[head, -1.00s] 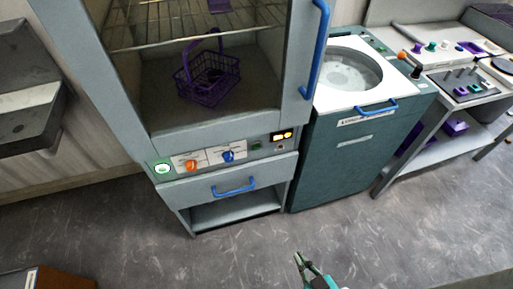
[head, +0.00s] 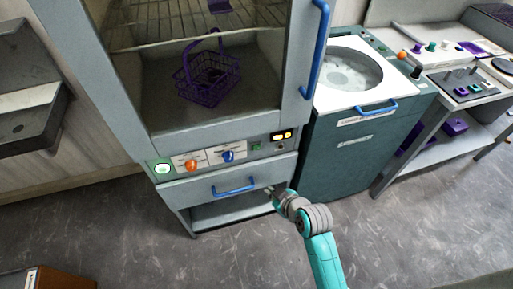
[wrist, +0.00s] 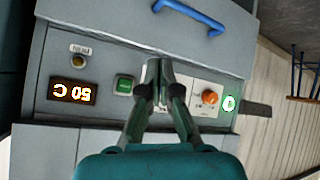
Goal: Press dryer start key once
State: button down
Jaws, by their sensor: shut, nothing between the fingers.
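The dryer is the grey cabinet (head: 200,135) with a glass front and a control panel below it. A green square key (head: 256,147) sits on the panel, left of a lit display (head: 282,135); its label is too small to read. In the wrist view the green key (wrist: 124,85) is just left of my fingers, and the display (wrist: 73,92) appears upside down. My gripper (head: 268,189) is shut and empty, in front of the drawer below the panel. In the wrist view my gripper (wrist: 160,82) covers the blue knob's place.
The panel also has an orange knob (head: 191,165), a blue knob (head: 228,155), a lit green round indicator (head: 162,168) and a small round fitting (head: 281,147). A blue drawer handle (head: 234,186) juts out beside my gripper. A white-topped machine (head: 350,120) stands to the right.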

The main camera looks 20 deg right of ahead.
aim_at(256, 147)
jog(key=shift+n+g+y, duration=0.3)
jog(key=shift+n+g, duration=0.1)
jog(key=shift+n, duration=0.3)
jog(key=shift+w+d+r, duration=0.2)
jog(key=shift+w+r, duration=0.2)
jog(key=shift+w, duration=0.4)
jog(key=shift+w+d+r, duration=0.15)
jog(key=shift+w+r, duration=0.2)
jog(key=shift+w, duration=0.5)
jog(key=shift+w+d+r, duration=0.2)
jog(key=shift+w+r, duration=0.2)
jog(key=shift+w, duration=0.4)
jog(key=w+d, duration=0.1)
jog(key=w, duration=0.7)
jog(key=shift+w, duration=0.4)
jog(key=shift+w, duration=0.15)
jog(key=shift+w, duration=0.25)
jog(key=shift+w+d, duration=0.1)
jog(key=shift+w, duration=0.3)
jog(key=shift+s, duration=0.85)
